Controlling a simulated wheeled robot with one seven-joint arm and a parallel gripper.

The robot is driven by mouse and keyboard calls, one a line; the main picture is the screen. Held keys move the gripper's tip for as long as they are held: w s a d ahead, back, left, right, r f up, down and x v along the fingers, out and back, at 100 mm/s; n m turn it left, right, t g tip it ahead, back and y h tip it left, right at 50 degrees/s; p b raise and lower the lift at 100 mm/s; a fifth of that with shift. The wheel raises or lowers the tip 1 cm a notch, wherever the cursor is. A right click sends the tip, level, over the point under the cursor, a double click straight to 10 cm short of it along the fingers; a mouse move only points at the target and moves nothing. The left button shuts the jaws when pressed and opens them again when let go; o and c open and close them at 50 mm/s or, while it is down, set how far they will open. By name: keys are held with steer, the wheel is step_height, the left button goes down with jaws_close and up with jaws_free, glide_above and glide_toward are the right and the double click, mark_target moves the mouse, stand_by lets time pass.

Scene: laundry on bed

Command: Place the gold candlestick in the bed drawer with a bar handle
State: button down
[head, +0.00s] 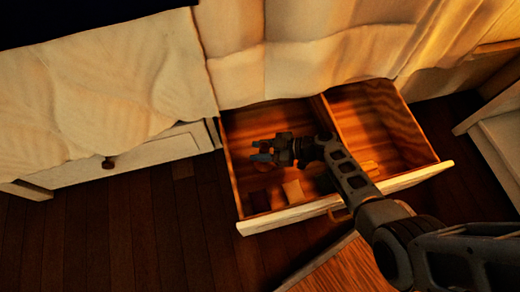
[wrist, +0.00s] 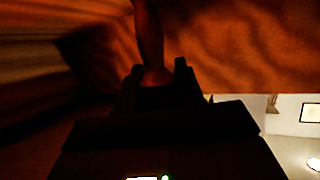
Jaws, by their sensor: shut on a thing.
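The bed drawer (head: 290,223) is pulled open, and a bar handle (head: 341,214) shows on its front, partly behind my arm. A divider splits its wooden inside into left and right compartments. My gripper (head: 262,151) is over or inside the left compartment; its exact height is hard to tell. In the wrist view my gripper (wrist: 159,70) is shut on a slender, dark orange-brown thing, which looks like the gold candlestick (wrist: 149,35). The candlestick extends up between the fingers, and its far end is cut off by the picture edge. It is hard to make out in the head view.
A tan block (head: 293,191) and a dark reddish piece (head: 258,201) lie in the left compartment. Bedding (head: 290,70) hangs behind the open drawer.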

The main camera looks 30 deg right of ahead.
steer(key=shift+f, duration=0.1)
steer(key=c, duration=0.7)
jaws_free()
steer(key=p+v, duration=0.3)
steer(key=v, duration=0.9)
steer(key=shift+r, duration=0.2)
